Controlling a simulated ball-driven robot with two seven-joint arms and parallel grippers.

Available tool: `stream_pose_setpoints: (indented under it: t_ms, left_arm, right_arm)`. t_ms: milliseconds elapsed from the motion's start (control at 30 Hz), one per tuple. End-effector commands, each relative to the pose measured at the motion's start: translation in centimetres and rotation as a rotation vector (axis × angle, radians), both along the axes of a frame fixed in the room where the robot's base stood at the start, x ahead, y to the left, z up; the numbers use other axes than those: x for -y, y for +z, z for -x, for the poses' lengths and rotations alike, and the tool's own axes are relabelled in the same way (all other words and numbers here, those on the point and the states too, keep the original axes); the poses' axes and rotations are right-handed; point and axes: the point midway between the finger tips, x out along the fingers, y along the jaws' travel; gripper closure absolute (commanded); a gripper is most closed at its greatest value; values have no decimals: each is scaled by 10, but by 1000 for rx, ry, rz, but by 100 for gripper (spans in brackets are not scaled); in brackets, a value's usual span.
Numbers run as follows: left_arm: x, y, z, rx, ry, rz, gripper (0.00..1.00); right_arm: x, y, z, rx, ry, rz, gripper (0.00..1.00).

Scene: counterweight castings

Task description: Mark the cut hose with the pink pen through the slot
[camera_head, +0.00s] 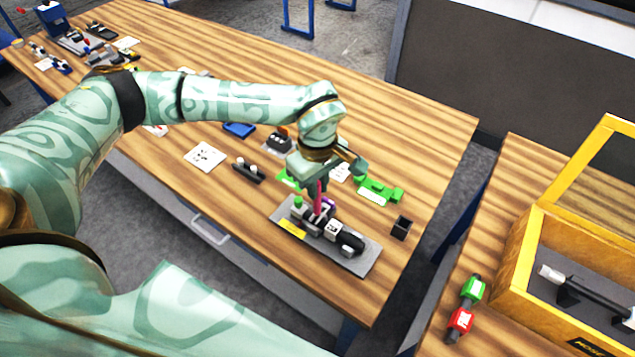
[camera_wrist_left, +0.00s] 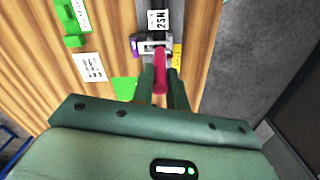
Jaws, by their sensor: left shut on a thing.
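My left gripper (camera_head: 317,180) is shut on the pink pen (camera_head: 319,202) and holds it upright, tip down, over the fixture on a grey base plate (camera_head: 357,262). In the left wrist view the pen (camera_wrist_left: 160,72) sits between the two dark green fingers (camera_wrist_left: 163,88). A black part (camera_head: 351,243), perhaps the hose, lies at the right end of the fixture. The fixture also has a purple part (camera_head: 326,207) and a yellow label (camera_head: 291,229). The slot and the pen's tip cannot be made out, nor whether they touch. My right gripper is out of view.
A green holder (camera_head: 378,191) and a small black box (camera_head: 401,228) stand behind and right of the plate. White cards (camera_head: 206,157), a black rack (camera_head: 248,171) and a blue tray (camera_head: 239,130) lie left. A yellow-framed case (camera_head: 530,270) stands on the right table.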

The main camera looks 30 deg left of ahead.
Motion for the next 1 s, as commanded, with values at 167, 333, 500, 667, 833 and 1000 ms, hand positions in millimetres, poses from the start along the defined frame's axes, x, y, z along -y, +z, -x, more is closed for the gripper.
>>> stream_pose_setpoints:
  t_ms: [167,333,500,667,833,1000]
  left_arm:
    - [0,-2,0,0,0,0,100]
    - [0,-4,0,0,0,0,100]
    - [0,-6,0,0,0,0,100]
    - [0,-7,0,0,0,0,100]
    - [0,-9,0,0,0,0,100]
    - [0,-11,0,0,0,0,100]
  right_arm:
    - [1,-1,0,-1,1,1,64]
    - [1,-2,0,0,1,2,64]
    - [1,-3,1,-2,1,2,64]
    - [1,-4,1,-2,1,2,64]
    - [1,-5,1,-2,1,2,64]
    - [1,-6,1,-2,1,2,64]
